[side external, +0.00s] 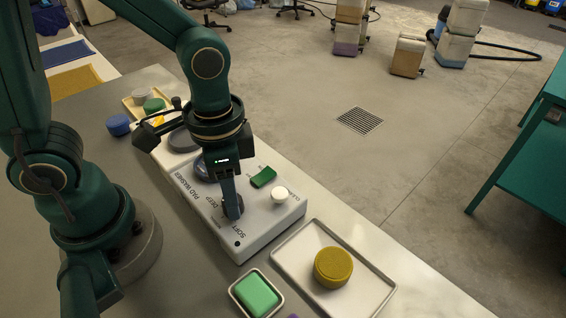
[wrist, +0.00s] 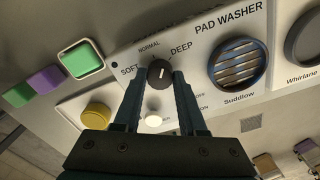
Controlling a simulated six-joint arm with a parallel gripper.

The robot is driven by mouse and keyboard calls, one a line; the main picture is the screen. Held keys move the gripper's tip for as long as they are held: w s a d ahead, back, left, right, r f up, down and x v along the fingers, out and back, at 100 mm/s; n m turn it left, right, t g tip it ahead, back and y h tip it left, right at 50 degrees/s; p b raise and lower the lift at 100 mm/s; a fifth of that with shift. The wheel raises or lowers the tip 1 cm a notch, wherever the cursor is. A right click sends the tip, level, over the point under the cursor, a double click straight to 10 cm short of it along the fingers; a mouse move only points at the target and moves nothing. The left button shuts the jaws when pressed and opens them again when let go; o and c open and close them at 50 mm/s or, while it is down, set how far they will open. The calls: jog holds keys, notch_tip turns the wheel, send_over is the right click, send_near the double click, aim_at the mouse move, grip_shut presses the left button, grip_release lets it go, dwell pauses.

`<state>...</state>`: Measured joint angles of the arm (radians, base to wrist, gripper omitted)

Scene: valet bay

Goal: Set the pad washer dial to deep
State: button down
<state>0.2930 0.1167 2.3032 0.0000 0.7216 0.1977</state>
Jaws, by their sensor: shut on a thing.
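The pad washer (side external: 262,220) is a pale box on the bench, and its panel also shows in the wrist view (wrist: 205,60). Its dark round dial (wrist: 160,73) has a white pointer line and the labels SOFT, NORMAL and DEEP around it. The line points roughly toward the gap between NORMAL and DEEP; the exact setting is hard to tell. My gripper (wrist: 160,78) is shut on the dial, one finger on each side. In the side view my gripper (side external: 233,212) reaches down onto the panel and hides most of the dial.
A green rocker (side external: 263,177) and a white knob (side external: 280,195) stand close to my gripper. A white tray (side external: 290,257) with a yellow round pad (side external: 333,267) and a small dish with a green block (side external: 257,292) lie beside the washer. A blue-rimmed grille (wrist: 239,64) is on the panel.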

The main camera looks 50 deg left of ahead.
jog(key=m, duration=0.4)
jog(key=shift+m, duration=0.4)
dwell(0.4)
jog(key=shift+c, duration=2.3)
grip_release()
jog(key=shift+r, duration=2.6)
